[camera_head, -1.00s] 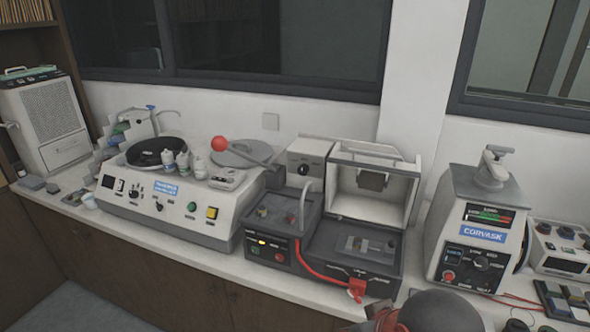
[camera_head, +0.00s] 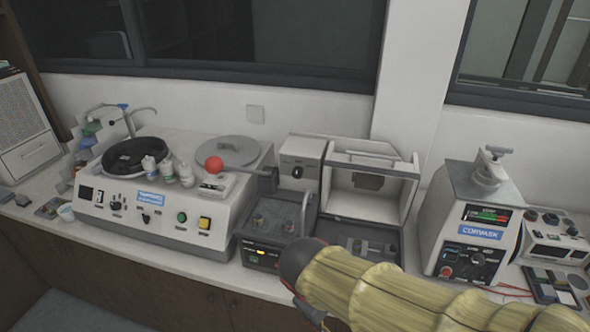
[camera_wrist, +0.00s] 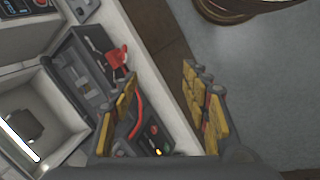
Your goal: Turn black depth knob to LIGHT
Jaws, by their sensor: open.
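Several black knobs show, and their labels are too small to read, so I cannot tell which is the depth knob. One black knob (camera_head: 297,171) is on the white box behind the grey machine. Another black knob (camera_head: 478,260) is on the CORVASK unit's front panel, and a third (camera_head: 146,217) is on the left machine. My gripper (camera_wrist: 162,82) is open and empty, its yellow-padded fingers spread above the counter's front edge. In the head view my yellow-sleeved arm reaches in from the lower right and hides part of the grey machine's front.
The grey machine (camera_head: 262,228) has a raised white hood (camera_head: 395,180) beside it. A red clamp on a red cable (camera_wrist: 117,58) lies near the counter edge. The lever's red ball (camera_head: 213,163) stands left. Open floor (camera_wrist: 245,70) lies before the counter.

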